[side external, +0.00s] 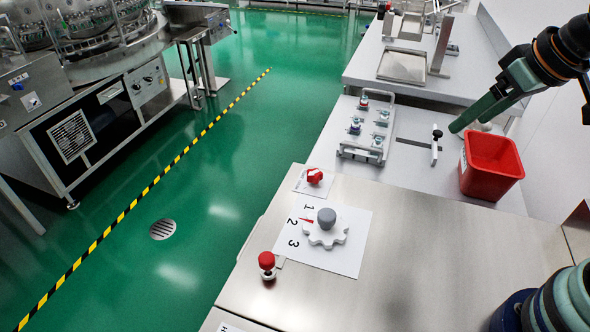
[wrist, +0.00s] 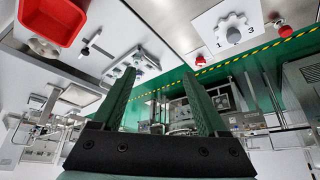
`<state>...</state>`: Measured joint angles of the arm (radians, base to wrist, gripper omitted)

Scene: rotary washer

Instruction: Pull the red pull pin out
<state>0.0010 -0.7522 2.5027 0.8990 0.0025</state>
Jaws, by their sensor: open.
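The red pull pin (side external: 267,261) has a red cap on a short base and stands upright at the left edge of the steel worktop. It also shows at the top right of the wrist view (wrist: 285,30). My gripper (side external: 471,126) is at the upper right in the side view, far from the pin and near the red bin. Its two green fingers are spread with nothing between them, as the wrist view shows (wrist: 159,74).
A white plate with a grey-knobbed dial (side external: 326,218) marked 1, 2, 3 lies beside the pin. A red-and-white knob (side external: 314,176) sits behind it. A red bin (side external: 490,166) and a small fixture rack (side external: 367,128) stand farther back. The worktop's right half is clear.

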